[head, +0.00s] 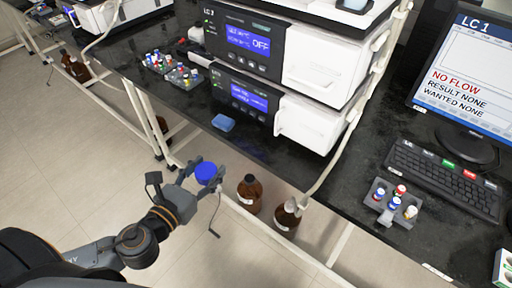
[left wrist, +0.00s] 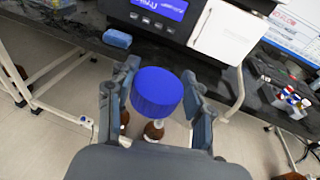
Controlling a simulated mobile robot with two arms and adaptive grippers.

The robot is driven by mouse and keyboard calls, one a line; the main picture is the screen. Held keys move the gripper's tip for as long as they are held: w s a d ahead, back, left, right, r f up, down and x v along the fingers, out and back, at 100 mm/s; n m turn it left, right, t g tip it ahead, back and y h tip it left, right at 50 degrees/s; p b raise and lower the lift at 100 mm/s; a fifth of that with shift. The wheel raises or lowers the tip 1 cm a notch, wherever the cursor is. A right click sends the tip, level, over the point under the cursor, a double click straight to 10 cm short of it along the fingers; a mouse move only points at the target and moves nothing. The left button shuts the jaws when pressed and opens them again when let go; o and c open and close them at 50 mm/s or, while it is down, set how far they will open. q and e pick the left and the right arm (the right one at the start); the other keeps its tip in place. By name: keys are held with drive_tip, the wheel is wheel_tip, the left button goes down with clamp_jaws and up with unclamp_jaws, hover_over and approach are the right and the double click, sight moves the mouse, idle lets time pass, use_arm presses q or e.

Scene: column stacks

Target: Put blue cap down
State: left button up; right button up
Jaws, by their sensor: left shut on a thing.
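The blue cap (head: 206,172) is round with a ribbed side. It also shows large between the fingers in the left wrist view (left wrist: 156,92). My left gripper (head: 203,176) is shut on the cap and holds it in front of the black bench's front edge. In the left wrist view the two fingers stand on either side of the cap. My right gripper is not in view.
Brown bottles (head: 250,193) stand below the bench edge, right of the cap; one has tubing in it (head: 288,214). On the black bench (head: 190,108) are a blue block (head: 223,123), stacked instruments (head: 247,95), vial racks (head: 395,205) and a keyboard (head: 446,178). Bare bench shows around the block.

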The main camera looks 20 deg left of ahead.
use_arm(q)
drive_tip(key=d+r+p+x, duration=0.1)
drive_tip(key=p+x, duration=0.1)
drive_tip(key=x, duration=0.4)
drive_tip(key=p, duration=0.1)
hover_over(258, 146)
drive_tip(key=shift+s+a+r, duration=0.1)
drive_tip(key=shift+s, duration=0.1)
wheel_tip(258, 146, down, 3)
drive_tip(key=shift+r+b, duration=0.1)
drive_tip(key=shift+b, duration=0.25)
wheel_tip(258, 146, down, 4)
drive_tip(key=shift+f+b, duration=0.15)
drive_tip(key=shift+b, duration=0.65)
drive_tip(key=shift+w, duration=0.2)
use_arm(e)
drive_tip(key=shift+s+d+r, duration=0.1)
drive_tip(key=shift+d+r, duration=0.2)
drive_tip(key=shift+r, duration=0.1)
use_arm(q)
drive_tip(key=shift+f, duration=0.15)
drive_tip(key=o, duration=0.8)
drive_tip(key=shift+o, duration=0.2)
